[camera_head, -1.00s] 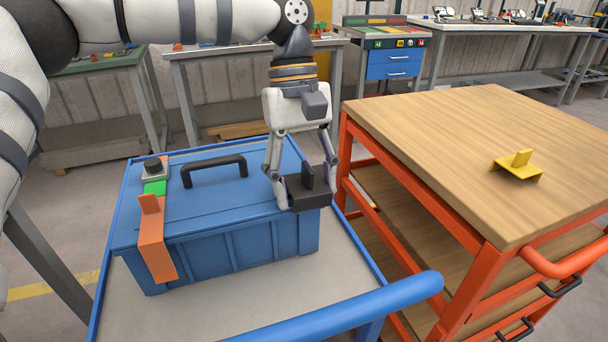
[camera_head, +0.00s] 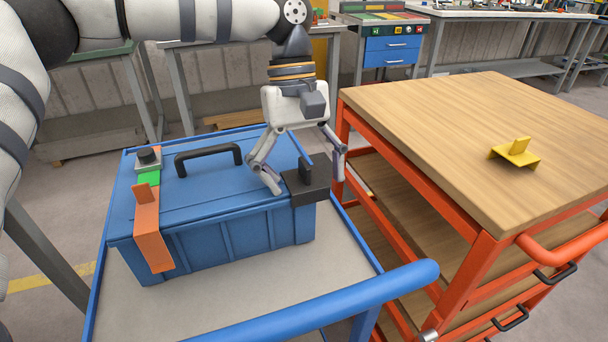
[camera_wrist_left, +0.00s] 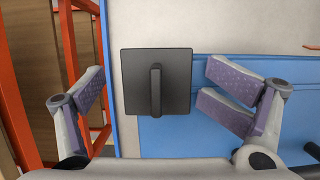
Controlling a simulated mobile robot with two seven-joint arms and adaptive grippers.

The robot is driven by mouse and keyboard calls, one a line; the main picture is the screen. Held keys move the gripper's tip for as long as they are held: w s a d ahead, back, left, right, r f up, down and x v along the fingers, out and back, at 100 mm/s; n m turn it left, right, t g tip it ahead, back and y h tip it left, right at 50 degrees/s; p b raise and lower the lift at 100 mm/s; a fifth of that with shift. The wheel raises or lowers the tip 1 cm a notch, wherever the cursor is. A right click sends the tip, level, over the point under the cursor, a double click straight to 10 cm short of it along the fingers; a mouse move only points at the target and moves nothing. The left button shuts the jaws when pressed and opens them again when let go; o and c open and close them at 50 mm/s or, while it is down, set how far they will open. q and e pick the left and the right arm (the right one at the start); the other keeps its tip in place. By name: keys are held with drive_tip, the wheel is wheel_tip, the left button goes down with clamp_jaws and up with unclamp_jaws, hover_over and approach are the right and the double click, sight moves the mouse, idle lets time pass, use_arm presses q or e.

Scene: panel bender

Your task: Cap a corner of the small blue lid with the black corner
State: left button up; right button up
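The small blue lid (camera_head: 220,190) tops a blue box on a blue-rimmed cart. The black corner (camera_head: 305,190), a square plate with an upright fin, sits over the lid's front right corner, which it hides. It also shows in the left wrist view (camera_wrist_left: 154,100), overlapping the lid's edge. Whether it is fully seated I cannot tell. My left gripper (camera_head: 307,182) is open above it. Its fingers are spread wide on either side of the fin, apart from it; the wrist view shows gaps on both sides (camera_wrist_left: 158,88). My right gripper is not in view.
The lid carries a black handle (camera_head: 208,158), an orange corner strip (camera_head: 153,240), a green piece (camera_head: 149,179) and a grey block with a black knob (camera_head: 149,158). A wooden-topped orange cart (camera_head: 440,130) holding a yellow corner piece (camera_head: 515,152) stands close on the right.

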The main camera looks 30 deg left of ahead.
sight(296, 168)
use_arm(q)
drive_tip(key=shift+r, duration=0.15)
drive_tip(key=v, duration=1.1)
drive_tip(key=shift+w+r, duration=0.15)
drive_tip(key=shift+r, duration=0.25)
